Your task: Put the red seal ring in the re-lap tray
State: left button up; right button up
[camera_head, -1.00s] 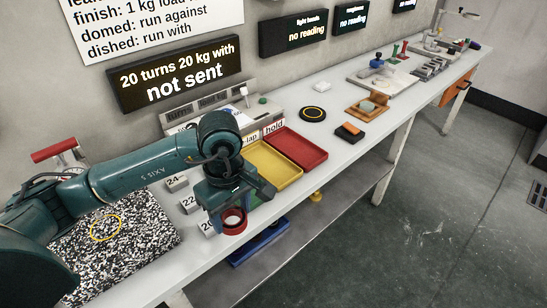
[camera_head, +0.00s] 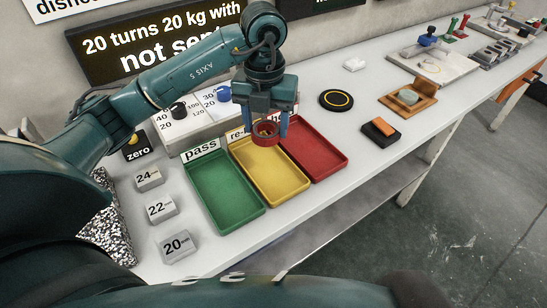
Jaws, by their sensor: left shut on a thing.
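The red seal ring (camera_head: 266,139) is between the fingers of my left gripper (camera_head: 267,126), which is shut on it. The gripper points down and holds the ring over the back part of the yellow re-lap tray (camera_head: 272,187). The ring looks above the tray floor; its exact height is hard to tell. The tray's visible floor is empty, and its label is partly hidden by the gripper. My right gripper is not in view.
The empty green pass tray (camera_head: 228,192) is left of the yellow tray, and the empty red tray (camera_head: 315,150) is right. Labelled blocks (camera_head: 177,246) stand left of the green tray. A control box (camera_head: 185,125) is behind. An orange-and-black block (camera_head: 381,131) lies to the right.

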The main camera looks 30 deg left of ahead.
aim_at(267, 167)
pick_arm(q)
notch_tip(267, 167, down, 10)
jog(key=shift+r, duration=0.1)
dwell(0.4)
jog(key=shift+f, duration=0.2)
jog(key=o, duration=1)
jog(key=shift+r, duration=0.1)
notch_tip(267, 167, up, 12)
jog(key=shift+r, duration=0.15)
